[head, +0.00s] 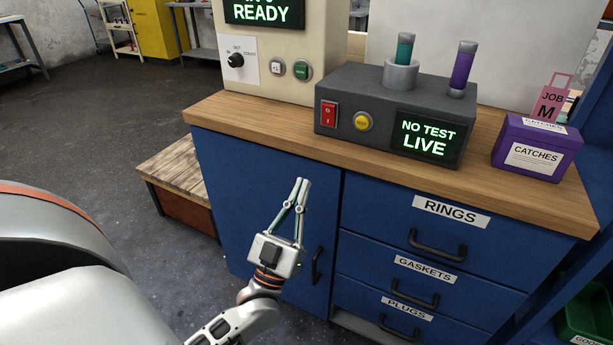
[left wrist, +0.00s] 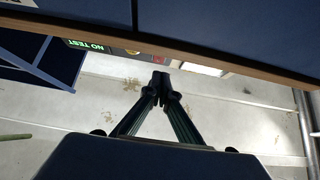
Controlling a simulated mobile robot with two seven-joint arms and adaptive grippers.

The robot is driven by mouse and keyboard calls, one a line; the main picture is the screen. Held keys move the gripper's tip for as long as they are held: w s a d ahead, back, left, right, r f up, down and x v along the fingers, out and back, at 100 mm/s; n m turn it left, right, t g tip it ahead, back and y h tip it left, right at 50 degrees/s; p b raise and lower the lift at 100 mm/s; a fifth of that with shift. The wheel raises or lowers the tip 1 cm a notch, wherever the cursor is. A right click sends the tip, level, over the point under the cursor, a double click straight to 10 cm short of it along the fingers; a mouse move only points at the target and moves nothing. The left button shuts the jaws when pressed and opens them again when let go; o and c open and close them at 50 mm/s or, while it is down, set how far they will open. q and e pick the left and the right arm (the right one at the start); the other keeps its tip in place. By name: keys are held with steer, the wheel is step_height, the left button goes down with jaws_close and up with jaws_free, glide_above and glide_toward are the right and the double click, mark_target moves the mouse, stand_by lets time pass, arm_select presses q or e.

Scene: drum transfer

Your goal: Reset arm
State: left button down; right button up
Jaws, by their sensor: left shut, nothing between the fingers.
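My left gripper (head: 303,182) is shut and empty. In the head view it points up in front of the blue cabinet door (head: 262,200), below the bench's front edge. In the left wrist view its closed fingertips (left wrist: 160,76) meet in the middle of the picture, with the bench edge (left wrist: 190,52) crossing behind them. My left arm comes in from the bottom of the head view. My right gripper is in neither view.
A grey tester (head: 385,135) reading "NO TEST LIVE" holds a teal and a purple cylinder. A beige machine (head: 290,45), a purple CATCHES box (head: 535,150) and drawers labelled RINGS (head: 450,211), GASKETS and PLUGS stand around. A wooden-topped low bench (head: 178,172) is at left. Floor is free at left.

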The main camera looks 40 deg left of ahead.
arm_select(q)
steer(key=shift+s, duration=0.1)
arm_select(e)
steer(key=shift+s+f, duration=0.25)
arm_select(q)
steer(key=s+d+f+m+g+h, duration=0.4)
steer(key=d+f+m+g+h, duration=0.4)
steer(key=d+f, duration=0.5)
steer(key=s+d+f+g, duration=0.3)
steer(key=s+f+g, duration=0.4)
steer(key=s+f, duration=0.85)
step_height(320, 180, up, 6)
steer(key=n+p, duration=0.1)
steer(key=p, duration=1.2)
steer(key=shift+s+r+h, duration=0.15)
steer(key=shift+s+h, duration=0.15)
steer(key=shift+s, duration=0.1)
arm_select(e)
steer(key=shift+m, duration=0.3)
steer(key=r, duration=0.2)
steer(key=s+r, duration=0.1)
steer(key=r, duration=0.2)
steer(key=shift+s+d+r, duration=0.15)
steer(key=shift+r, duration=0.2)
